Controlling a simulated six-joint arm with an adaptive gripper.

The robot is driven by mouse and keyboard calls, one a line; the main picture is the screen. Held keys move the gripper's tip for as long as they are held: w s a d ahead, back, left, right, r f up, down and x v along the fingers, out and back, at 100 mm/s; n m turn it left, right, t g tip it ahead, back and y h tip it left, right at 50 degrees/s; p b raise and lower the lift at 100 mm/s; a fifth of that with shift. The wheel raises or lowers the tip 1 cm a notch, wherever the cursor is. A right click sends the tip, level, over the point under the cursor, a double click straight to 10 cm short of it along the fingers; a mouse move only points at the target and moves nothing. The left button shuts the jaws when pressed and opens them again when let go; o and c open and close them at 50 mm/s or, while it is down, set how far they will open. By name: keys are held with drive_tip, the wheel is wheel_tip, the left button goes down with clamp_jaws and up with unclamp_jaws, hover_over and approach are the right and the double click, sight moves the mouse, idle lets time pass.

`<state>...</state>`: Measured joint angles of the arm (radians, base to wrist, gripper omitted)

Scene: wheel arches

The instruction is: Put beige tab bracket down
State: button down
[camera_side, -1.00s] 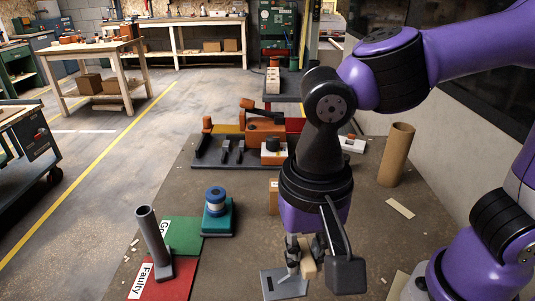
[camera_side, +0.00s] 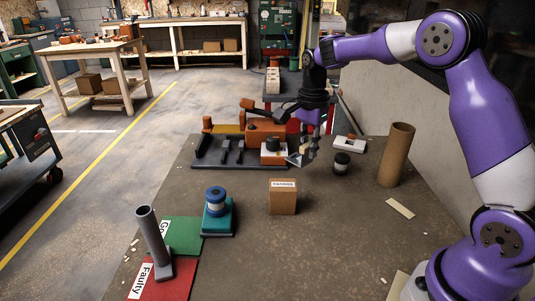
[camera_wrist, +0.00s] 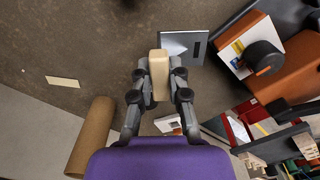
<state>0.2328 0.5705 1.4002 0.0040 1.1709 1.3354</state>
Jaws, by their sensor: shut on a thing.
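My gripper (camera_side: 310,150) is beside the orange-and-black fixture at the back of the table. In the wrist view, its fingers (camera_wrist: 159,80) are shut on the beige tab (camera_wrist: 159,68) of the bracket. The bracket's grey plate (camera_wrist: 190,48), with a dark slot, extends past the fingertips to the right. In the side view the plate (camera_side: 296,159) shows tilted, small and partly covered by my gripper. Its exact height above the table is hard to tell. The green Good mat (camera_side: 188,238) and the red Faulty mat (camera_side: 180,285) lie at the front left.
The fixture (camera_side: 265,128) stands close to the left of my gripper. A dark-and-white cylinder (camera_side: 341,164) and a cardboard tube (camera_side: 397,155) stand to the right. A cardboard box (camera_side: 283,198), a blue-and-teal part (camera_side: 217,212) and a grey tube on a foot (camera_side: 152,240) stand nearer. The front middle table is bare.

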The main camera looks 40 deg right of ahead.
sight(307, 164)
wheel_tip(307, 164, down, 6)
drive_tip(key=shift+f, duration=0.1)
idle(0.4)
drive_tip(key=c, duration=0.9)
unclamp_jaws()
drive_tip(key=shift+f, duration=0.1)
drive_tip(key=shift+o, duration=0.2)
wheel_tip(307, 164, up, 12)
drive_tip(key=shift+f, duration=0.1)
drive_tip(key=s+a+r+n+t, duration=0.1)
drive_tip(key=s+a+n, duration=0.3)
drive_tip(key=s+n, duration=0.4)
drive_tip(key=s+a+r+n+t, duration=0.1)
drive_tip(key=s+a+n+t, duration=0.3)
drive_tip(key=s+n, duration=0.5)
drive_tip(key=shift+a+r+n+t, duration=0.3)
drive_tip(key=shift+a+r+n, duration=0.1)
drive_tip(key=shift+a+n, duration=0.1)
